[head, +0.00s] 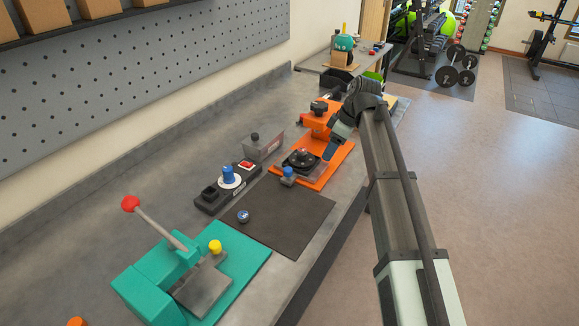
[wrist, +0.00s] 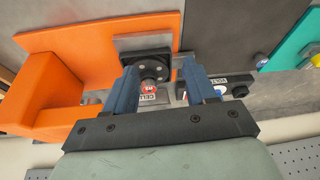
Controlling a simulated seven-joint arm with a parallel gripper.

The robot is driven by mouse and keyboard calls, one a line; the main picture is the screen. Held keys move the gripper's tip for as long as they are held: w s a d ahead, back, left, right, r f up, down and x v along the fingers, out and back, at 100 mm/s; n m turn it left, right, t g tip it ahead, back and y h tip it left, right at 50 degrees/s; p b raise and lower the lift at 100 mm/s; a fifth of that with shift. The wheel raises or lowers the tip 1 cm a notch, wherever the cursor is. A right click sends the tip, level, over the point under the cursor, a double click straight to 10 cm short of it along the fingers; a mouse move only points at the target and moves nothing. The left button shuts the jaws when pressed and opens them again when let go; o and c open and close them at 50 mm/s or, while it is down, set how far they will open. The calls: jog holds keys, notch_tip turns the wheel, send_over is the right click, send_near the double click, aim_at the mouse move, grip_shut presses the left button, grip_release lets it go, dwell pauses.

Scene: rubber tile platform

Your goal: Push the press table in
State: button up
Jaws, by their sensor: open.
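The orange press (head: 319,121) stands on an orange base at the back of the bench. Its table, a grey plate with a black round die (head: 301,159), sits at the left front end of that base. In the wrist view the grey plate (wrist: 140,42) and black die (wrist: 147,60) show beyond my fingers. My gripper (head: 328,153) is right beside the table, with its fingers pointing down. In the wrist view my gripper (wrist: 163,75) has two blue fingers apart.
A black tray (head: 230,187) and grey box (head: 265,143) stand left. A teal press (head: 170,275) is nearest.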

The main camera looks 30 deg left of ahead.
jog(key=n, duration=0.2)
send_near(288, 168)
jog(key=shift+g+y, duration=0.3)
jog(key=x, duration=0.8)
jog(key=shift+w+d+f, duration=0.15)
jog(key=shift+f, duration=0.35)
jog(key=shift+c, duration=0.2)
grip_shut()
